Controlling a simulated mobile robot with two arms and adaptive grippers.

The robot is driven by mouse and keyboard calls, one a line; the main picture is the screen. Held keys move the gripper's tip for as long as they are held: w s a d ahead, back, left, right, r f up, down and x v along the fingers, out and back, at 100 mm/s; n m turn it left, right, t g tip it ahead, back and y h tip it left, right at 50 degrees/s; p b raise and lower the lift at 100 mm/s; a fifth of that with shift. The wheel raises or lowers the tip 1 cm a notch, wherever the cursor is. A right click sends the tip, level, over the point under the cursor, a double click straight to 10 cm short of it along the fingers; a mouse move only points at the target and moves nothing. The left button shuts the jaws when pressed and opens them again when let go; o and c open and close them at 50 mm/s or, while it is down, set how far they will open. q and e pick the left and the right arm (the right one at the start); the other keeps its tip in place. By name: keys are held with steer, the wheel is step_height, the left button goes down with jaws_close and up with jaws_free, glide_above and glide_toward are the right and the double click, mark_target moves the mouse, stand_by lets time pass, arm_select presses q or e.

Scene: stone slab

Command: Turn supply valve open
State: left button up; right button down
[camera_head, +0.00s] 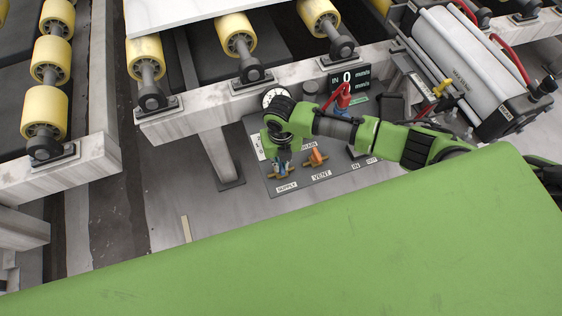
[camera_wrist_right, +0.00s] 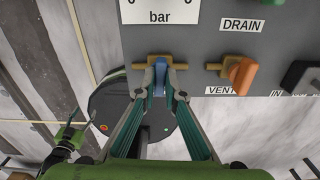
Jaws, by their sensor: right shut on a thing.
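The supply valve has a blue handle (camera_wrist_right: 159,78) on a horizontal brass body, and sits on a grey panel (camera_wrist_right: 195,60) below a white gauge marked bar. My right gripper (camera_wrist_right: 160,96) is shut on the blue handle, one finger on each side. In the wrist view the handle stands up and down in the picture, across the brass body. In the head view my right gripper (camera_head: 281,166) reaches down to the panel just above the SUPPLY label (camera_head: 287,187) and mostly covers the valve.
The orange VENT valve handle (camera_head: 316,157) is close to the right of the supply valve. A digital display (camera_head: 348,79) reading 0 and a red valve handle (camera_head: 343,91) are behind.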

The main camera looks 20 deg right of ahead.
steer(key=m+p, duration=0.2)
steer(key=m, duration=0.1)
steer(key=shift+r, duration=0.2)
steer(key=m+p, duration=0.4)
steer(key=m, duration=0.1)
steer(key=shift+m, duration=0.3)
steer(key=m+p, duration=0.2)
steer(key=m, duration=0.2)
steer(key=shift+f+m, duration=0.1)
steer(key=shift+m, duration=0.2)
steer(key=shift+m+p, duration=0.9)
steer(key=shift+m, duration=1.1)
steer(key=shift+f, duration=0.1)
steer(key=c, duration=2.1)
jaws_free()
steer(key=shift+c, duration=0.2)
